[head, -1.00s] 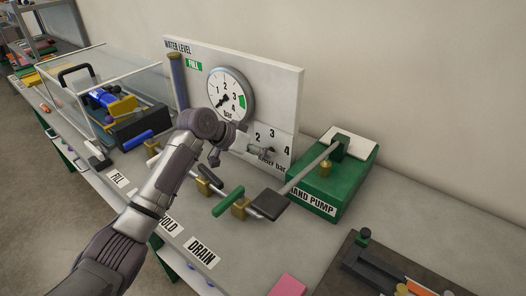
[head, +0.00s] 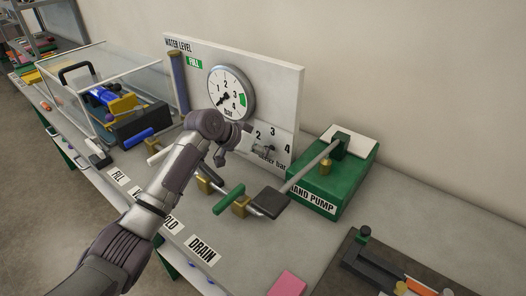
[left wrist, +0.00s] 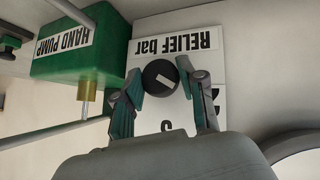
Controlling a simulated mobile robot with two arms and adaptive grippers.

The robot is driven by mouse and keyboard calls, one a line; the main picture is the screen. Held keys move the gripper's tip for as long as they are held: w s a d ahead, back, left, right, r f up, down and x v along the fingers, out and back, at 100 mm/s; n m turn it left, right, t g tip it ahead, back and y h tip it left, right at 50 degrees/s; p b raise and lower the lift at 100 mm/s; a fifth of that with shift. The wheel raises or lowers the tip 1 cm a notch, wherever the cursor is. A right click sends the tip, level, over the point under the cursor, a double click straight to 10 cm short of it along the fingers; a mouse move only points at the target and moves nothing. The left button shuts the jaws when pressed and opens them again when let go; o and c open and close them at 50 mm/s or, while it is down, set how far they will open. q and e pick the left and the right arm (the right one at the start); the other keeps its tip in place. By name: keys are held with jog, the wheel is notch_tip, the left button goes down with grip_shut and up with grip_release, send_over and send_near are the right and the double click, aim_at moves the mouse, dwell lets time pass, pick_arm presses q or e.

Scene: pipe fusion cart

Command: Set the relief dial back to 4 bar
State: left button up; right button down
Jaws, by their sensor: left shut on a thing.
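The relief dial is a round black knob (left wrist: 160,77) with a pale slanted bar on its face. It sits on the white panel (left wrist: 147,46) by the upside-down "RELIEF bar" label (left wrist: 180,43). My left gripper (left wrist: 160,88) has one finger on each side of the knob and is shut on it. The fingers hide part of the scale in the wrist view, so I cannot read the setting. My right gripper is not in view.
The pressure gauge (head: 231,93) is above the dial, its needle at the low end. The green hand pump (head: 325,185) and its lever (head: 310,168) are close on the right. A clear tank (head: 120,75) is left.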

pick_arm(q)
jog(key=shift+s+d+r+m+t+y+p, duration=0.15)
jog(key=shift+m+t+y+p, duration=0.55)
jog(key=shift+y+p, duration=0.75)
jog(key=shift+d+m+t+y+p, duration=0.1)
jog(key=shift+m+t+y+p, duration=0.65)
jog(key=shift+p, duration=1.3)
jog(key=o, duration=1.1)
jog(key=shift+o, duration=0.2)
jog(key=v, duration=1.2)
jog(key=shift+d, duration=0.2)
